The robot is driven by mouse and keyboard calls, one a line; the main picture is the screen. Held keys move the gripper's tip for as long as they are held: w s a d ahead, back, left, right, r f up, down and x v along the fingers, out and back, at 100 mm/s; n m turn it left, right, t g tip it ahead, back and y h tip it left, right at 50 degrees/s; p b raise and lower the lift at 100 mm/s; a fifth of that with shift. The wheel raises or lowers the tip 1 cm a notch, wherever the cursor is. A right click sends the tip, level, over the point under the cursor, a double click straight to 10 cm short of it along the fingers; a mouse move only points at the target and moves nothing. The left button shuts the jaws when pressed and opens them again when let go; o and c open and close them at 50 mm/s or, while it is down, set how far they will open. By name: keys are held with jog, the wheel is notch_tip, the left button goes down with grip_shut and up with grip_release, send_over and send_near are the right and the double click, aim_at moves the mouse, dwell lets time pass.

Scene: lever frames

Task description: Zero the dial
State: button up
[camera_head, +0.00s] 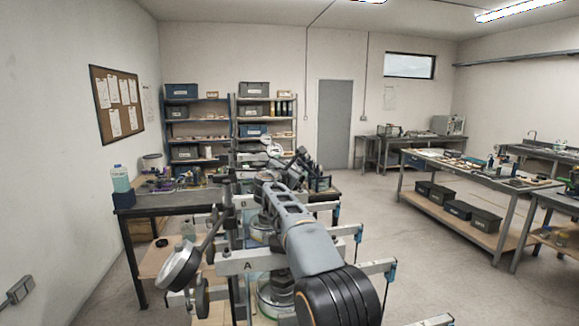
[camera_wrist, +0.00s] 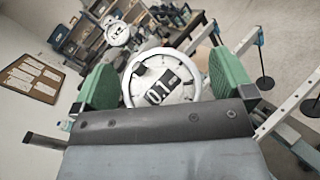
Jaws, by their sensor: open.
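A round white dial (camera_wrist: 146,93) with tick marks and a light rim lies ahead of my gripper in the wrist view. Its window shows what looks like "0.1", tilted in the picture, with a small dark part at the upper left of the face. My gripper (camera_wrist: 164,76) is open, with one green finger on each side of the dial. I cannot tell whether the fingers touch the rim. The lower part of the dial is hidden behind my gripper's body. In the head view my arm covers much of the area in front.
A metal lever frame marked "A" (camera_head: 236,264) stands close in front, with a round gauge (camera_head: 180,268) on its left. More frames with blue-tipped bars stand behind. A dark bench (camera_head: 158,208) with a bottle (camera_head: 120,180) is at the left. Open floor (camera_head: 430,262) lies to the right.

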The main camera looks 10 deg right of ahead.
jog(key=c, duration=0.9)
jog(key=shift+r+m+g+h+p, duration=0.35)
jog(key=shift+m+p, duration=0.25)
jog(key=shift+p, duration=0.55)
jog(key=shift+c, duration=0.2)
jog(key=shift+r+m+g+h+p, duration=0.1)
jog(key=shift+m+g+h+p, duration=0.25)
jog(key=shift+m+g+p, duration=0.4)
jog(key=shift+m+g+h+p, duration=0.3)
jog(key=shift+m+g+p, duration=0.1)
jog(key=shift+m+p, duration=0.25)
jog(key=shift+d+f+m+g, duration=0.1)
jog(key=shift+f+m+g, duration=0.2)
jog(key=shift+f+m, duration=0.1)
jog(key=shift+f+m+g+b, duration=0.1)
jog(key=shift+m+g+b, duration=0.2)
jog(key=shift+m+b, duration=0.1)
